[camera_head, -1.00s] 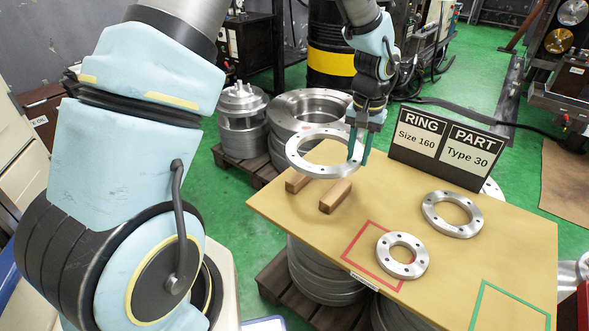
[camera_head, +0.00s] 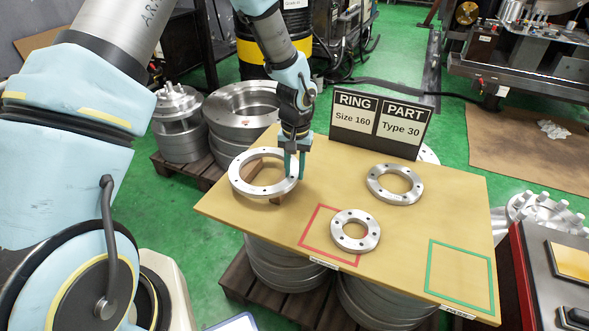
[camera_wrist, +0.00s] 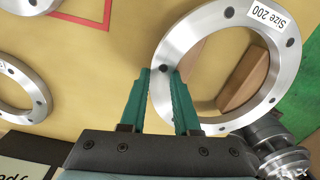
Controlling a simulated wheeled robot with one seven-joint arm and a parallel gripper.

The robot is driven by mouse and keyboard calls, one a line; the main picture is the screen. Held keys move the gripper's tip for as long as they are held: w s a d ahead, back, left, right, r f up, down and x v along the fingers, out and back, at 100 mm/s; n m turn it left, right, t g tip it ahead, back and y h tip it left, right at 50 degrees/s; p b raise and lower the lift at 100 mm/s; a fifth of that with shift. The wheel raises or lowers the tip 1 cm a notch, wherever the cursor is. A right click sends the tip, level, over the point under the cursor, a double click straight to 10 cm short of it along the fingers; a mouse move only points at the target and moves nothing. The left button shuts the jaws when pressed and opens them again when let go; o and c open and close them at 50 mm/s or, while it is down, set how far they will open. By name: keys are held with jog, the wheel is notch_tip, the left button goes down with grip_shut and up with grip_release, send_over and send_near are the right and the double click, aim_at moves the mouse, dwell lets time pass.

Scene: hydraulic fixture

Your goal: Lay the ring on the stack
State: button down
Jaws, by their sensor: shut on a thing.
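My gripper (camera_head: 290,178) is shut on the near-sign edge of a large flat steel ring (camera_head: 236,178). In the wrist view the fingers (camera_wrist: 163,72) pinch the rim of this ring (camera_wrist: 190,36), which bears a label "Size 200". The ring is roughly level over wooden blocks (camera_wrist: 243,80); whether it touches them is unclear. A medium ring (camera_head: 395,200) lies on the table near the sign. A small ring (camera_head: 334,235) lies partly over a red outline. A stack of thick rings (camera_head: 228,121) stands on a pallet behind the table.
The sign (camera_head: 378,124) reads "RING Size 160" and "PART Type 30". The table (camera_head: 400,240) has an empty green outline (camera_head: 460,278) at its right front. More round stacks (camera_head: 285,265) stand beneath it. A grey finned part (camera_head: 180,128) stands at back left.

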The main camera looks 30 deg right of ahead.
jog(key=c, duration=1.1)
grip_release()
jog(key=shift+f, duration=0.1)
jog(key=o, duration=0.5)
jog(key=shift+c, duration=0.2)
notch_tip(320, 180, up, 12)
jog(key=shift+d+r, duration=0.15)
jog(key=shift+r, duration=0.05)
jog(key=w+a+r+n, duration=0.2)
jog(key=a, duration=0.9)
jog(key=w+a+r+n, duration=0.2)
jog(key=a+r, duration=0.1)
jog(key=a, duration=0.8)
jog(key=s+a+r+n+t, duration=0.1)
jog(key=s+a, duration=0.4)
jog(key=a, duration=0.8)
jog(key=shift+s+a+r+n, duration=0.25)
jog(key=shift+s+n, duration=0.15)
jog(key=shift+n, duration=0.5)
